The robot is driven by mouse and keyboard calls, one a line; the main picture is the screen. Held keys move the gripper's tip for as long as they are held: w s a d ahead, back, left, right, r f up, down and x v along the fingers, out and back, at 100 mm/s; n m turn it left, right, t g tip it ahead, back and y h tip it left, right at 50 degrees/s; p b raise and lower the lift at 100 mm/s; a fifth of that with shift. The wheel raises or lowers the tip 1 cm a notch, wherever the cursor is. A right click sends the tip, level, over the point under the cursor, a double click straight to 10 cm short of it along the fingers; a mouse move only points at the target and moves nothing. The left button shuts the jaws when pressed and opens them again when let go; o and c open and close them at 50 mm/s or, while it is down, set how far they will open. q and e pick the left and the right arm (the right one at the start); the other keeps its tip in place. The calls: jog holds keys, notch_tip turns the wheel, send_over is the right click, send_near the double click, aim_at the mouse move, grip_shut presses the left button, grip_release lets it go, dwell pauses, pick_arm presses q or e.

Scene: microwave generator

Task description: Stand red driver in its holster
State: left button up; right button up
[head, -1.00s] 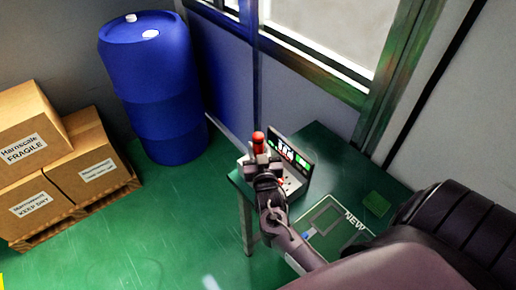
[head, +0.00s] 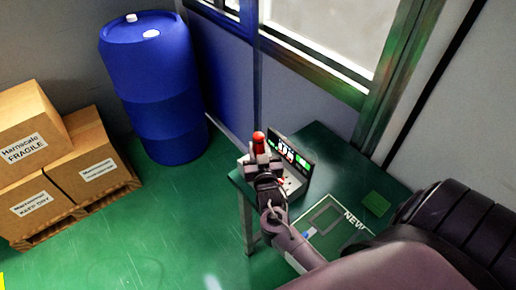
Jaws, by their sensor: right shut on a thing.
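The red driver (head: 259,142) stands out above my right gripper (head: 260,159), with its red handle upright. The gripper is shut on it, over the far left part of the green table. My gripper and wrist hide the driver's lower part. I cannot make out the holster; it may be hidden behind the gripper. My left gripper is not in view.
A device with a lit, raised panel (head: 290,153) stands on the green table (head: 335,150), just right of my gripper. A blue barrel (head: 155,85) and cardboard boxes (head: 85,160) stand on the floor to the left.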

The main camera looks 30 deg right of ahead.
jog(key=shift+d+r, duration=0.15)
jog(key=shift+d, duration=0.25)
jog(key=o, duration=1.2)
jog(key=shift+s, duration=0.15)
jog(key=shift+s+a+f, duration=0.15)
jog(key=shift+s+f, duration=0.05)
jog(key=shift+f, duration=0.05)
jog(key=b+v, duration=0.1)
jog(key=v, duration=0.5)
jog(key=shift+s+a+b, duration=0.3)
jog(key=shift+a+b, duration=0.05)
jog(key=shift+b, duration=0.05)
jog(key=shift+s+a+r, duration=0.1)
jog(key=shift+s+a, duration=0.1)
jog(key=shift+a, duration=0.1)
